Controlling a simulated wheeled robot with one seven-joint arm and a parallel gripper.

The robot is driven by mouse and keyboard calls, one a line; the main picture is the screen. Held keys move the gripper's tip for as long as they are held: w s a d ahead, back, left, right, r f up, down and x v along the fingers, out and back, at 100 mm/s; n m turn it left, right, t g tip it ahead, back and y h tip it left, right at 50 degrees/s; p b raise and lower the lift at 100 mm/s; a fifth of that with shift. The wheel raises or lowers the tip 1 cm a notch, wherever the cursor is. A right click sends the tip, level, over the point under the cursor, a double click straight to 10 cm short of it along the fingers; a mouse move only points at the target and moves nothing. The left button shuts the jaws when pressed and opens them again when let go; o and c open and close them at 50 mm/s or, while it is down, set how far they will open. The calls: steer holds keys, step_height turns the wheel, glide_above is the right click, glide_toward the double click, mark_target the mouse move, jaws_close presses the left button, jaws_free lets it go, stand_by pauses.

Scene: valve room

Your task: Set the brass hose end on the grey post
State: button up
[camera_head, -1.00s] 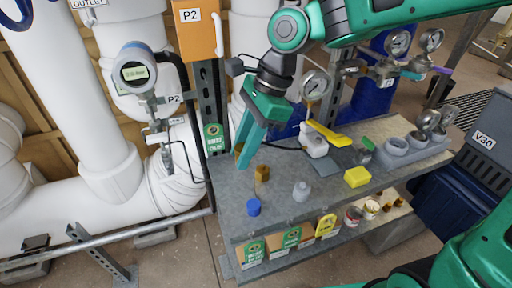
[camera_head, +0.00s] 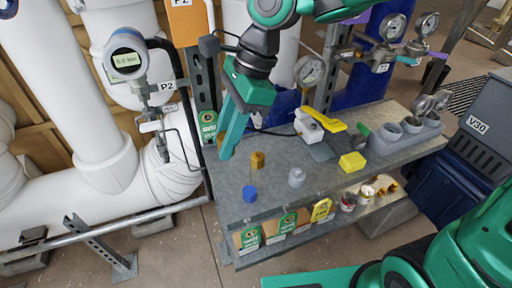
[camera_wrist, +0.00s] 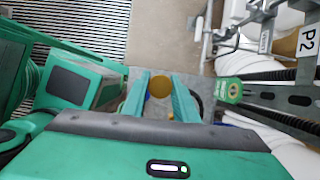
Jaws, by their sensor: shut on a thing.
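My gripper (camera_head: 228,152) hangs over the back left part of the grey bench, its long green fingers pointing down. In the wrist view a round brass hose end (camera_wrist: 159,87) shows between the fingertips, and the fingers are shut on it. In the head view the fingers mostly hide it. The grey post (camera_head: 297,178) is a short upright piece on the bench, to the right of and nearer than my gripper. It stands apart from the gripper, with nothing on it.
A brass-coloured piece (camera_head: 258,160) and a blue piece (camera_head: 249,194) stand on the bench near the grey post. A yellow-handled valve (camera_head: 325,122), a yellow block (camera_head: 352,162) and grey sockets (camera_head: 393,132) are farther right. A perforated upright and pipes stand close on the left.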

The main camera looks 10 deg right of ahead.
stand_by(0.5)
steer(key=s+f+n+g, duration=0.1)
steer(key=s+f+n, duration=0.2)
steer(key=s, duration=0.6)
steer(key=shift+s, duration=0.3)
steer(key=shift+a, duration=0.1)
